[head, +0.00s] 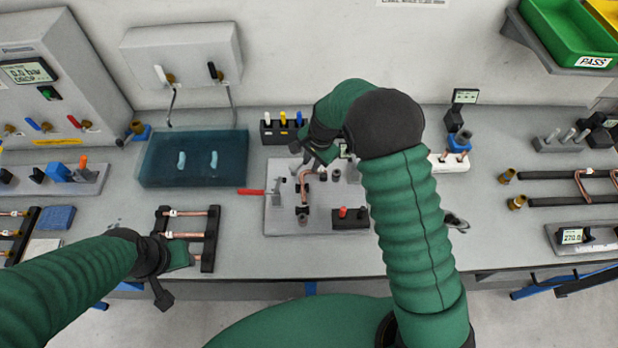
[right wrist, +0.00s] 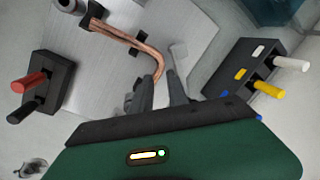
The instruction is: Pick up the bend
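The copper bend (head: 304,178) stands on the grey fixture plate (head: 285,212) in the middle of the bench, its lower end at a dark block. In the right wrist view the bend (right wrist: 130,42) curves toward my right gripper (right wrist: 162,82). The two fingers show apart, with the bend's near end between their tips; clear contact does not show. In the head view the right gripper (head: 318,160) is over the plate, partly hidden by its own arm. My left gripper (head: 180,258) is low at the left by the tube rack; its finger opening is unclear.
A black block with a red and a black handle (head: 350,218) stands on the plate's front right. A rack of coloured pens (head: 283,132) stands behind it. A red-handled tool (head: 252,192) lies at the left edge. The tube rack (head: 210,240) and blue tray (head: 192,160) are further left.

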